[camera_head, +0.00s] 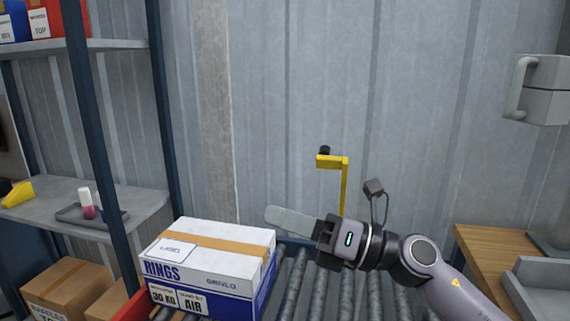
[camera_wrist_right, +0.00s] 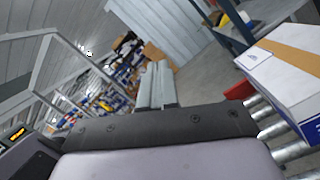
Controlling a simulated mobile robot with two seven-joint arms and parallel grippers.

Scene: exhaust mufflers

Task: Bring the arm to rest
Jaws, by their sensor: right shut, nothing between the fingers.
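My right gripper (camera_head: 288,220) comes in from the lower right in the head view, its fingers pointing left. The fingers are shut together with nothing between them. It is above the roller conveyor and just right of a white and blue box marked RINGS (camera_head: 205,265), and no contact between them can be made out. In the right wrist view the closed fingers (camera_wrist_right: 157,85) show at the middle, and the same box (camera_wrist_right: 285,80) is at the right edge. My left gripper is not in view.
Conveyor rollers (camera_head: 295,285) run beneath the right arm. A yellow crank-shaped post (camera_head: 344,185) stands behind the gripper. A shelf rack (camera_head: 140,205) is at left, with cartons below. A wooden table (camera_head: 480,240) with a grey tray (camera_head: 545,285) is at right. A corrugated wall closes the back.

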